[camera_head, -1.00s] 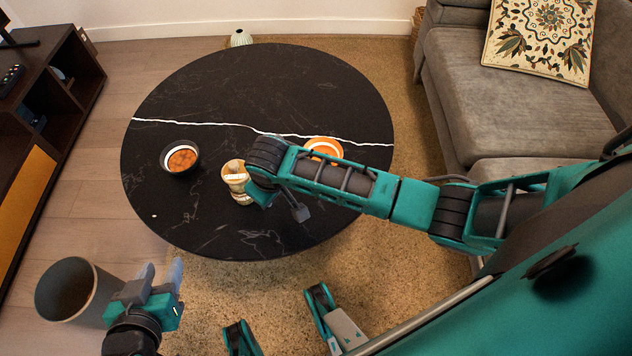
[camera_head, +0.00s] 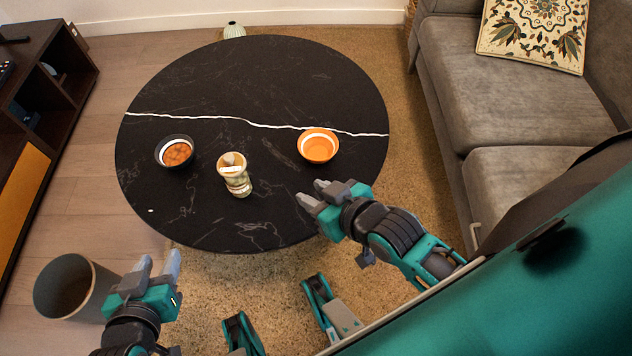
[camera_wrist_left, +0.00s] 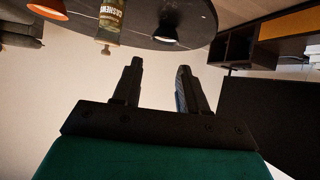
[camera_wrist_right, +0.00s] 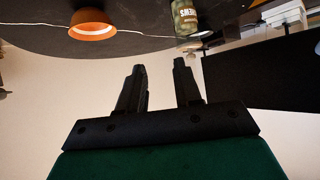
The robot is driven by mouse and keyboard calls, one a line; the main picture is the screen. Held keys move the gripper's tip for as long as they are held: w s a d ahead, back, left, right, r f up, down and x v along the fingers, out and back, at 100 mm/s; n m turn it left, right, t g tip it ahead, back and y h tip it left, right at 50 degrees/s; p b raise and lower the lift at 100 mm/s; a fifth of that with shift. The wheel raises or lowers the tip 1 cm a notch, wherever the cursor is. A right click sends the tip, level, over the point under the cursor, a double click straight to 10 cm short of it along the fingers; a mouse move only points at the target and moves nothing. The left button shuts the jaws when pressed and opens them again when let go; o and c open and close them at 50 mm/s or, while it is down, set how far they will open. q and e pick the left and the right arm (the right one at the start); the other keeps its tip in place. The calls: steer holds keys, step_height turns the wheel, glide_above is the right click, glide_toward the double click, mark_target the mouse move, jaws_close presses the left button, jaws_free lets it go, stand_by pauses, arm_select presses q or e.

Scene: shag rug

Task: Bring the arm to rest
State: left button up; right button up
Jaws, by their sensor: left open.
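My left gripper (camera_head: 158,265) is open and empty, low at the front left, beside a grey bin and clear of the table. In the left wrist view its two fingers (camera_wrist_left: 157,75) stand apart with nothing between them. My right gripper (camera_head: 312,192) is also open and empty, at the front right edge of the round black table (camera_head: 270,80). In the right wrist view its fingers (camera_wrist_right: 160,72) are apart with bare space between them. A labelled jar (camera_head: 236,180) stands upright on the table, to the left of the right gripper and apart from it.
An orange bowl (camera_head: 318,146) and a dark bowl with orange-brown contents (camera_head: 176,152) are on the table. The bin (camera_head: 70,288) stands on the floor at left. A grey sofa (camera_head: 510,100) is at right, a dark cabinet (camera_head: 40,90) at left. The table's back is clear.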

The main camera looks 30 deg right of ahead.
arm_select(q)
steer(key=s+a+r+p, duration=0.1)
steer(key=a+r+p, duration=0.2)
steer(key=r+p, duration=0.5)
steer(key=p, duration=0.4)
steer(key=shift+s+r+y+p, duration=0.2)
steer(key=shift+s+y+p, duration=0.05)
steer(key=shift+y+p, duration=0.15)
arm_select(e)
step_height(320, 180, up, 8)
steer(key=s+d+h, duration=0.1)
steer(key=d, duration=0.1)
steer(key=shift+s+d+r, duration=0.15)
steer(key=shift+s+d, duration=0.1)
steer(key=shift+d, duration=0.15)
arm_select(q)
steer(key=shift+f, duration=0.1)
